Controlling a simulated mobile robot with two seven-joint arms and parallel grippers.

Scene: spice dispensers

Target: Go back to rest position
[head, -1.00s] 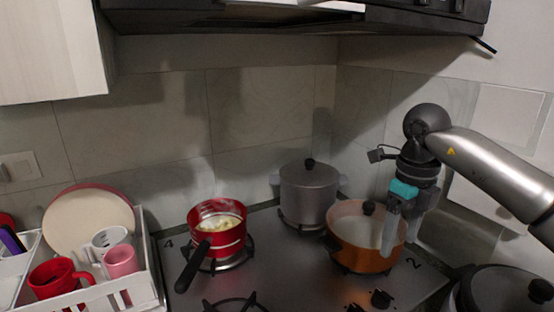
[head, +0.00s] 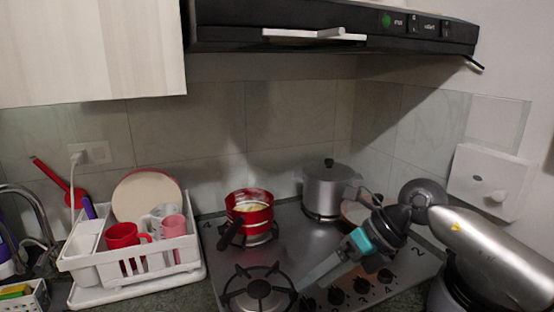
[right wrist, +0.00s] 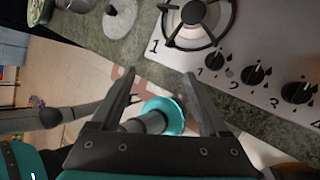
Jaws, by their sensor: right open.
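My right gripper (head: 318,272) hangs over the front part of the stove (head: 290,240), its fingers pointing down and to the left in the head view. In the right wrist view the two fingers (right wrist: 160,75) stand apart with nothing held between them. The stove knobs (right wrist: 255,75) lie to the right of the fingers there.
A red pot (head: 250,212) with food and a lidded grey pot (head: 325,190) stand on the back burners. An orange pot (head: 352,212) is mostly hidden behind my right arm. A white dish rack (head: 180,252) stands left. The front-left burner (head: 258,290) is empty.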

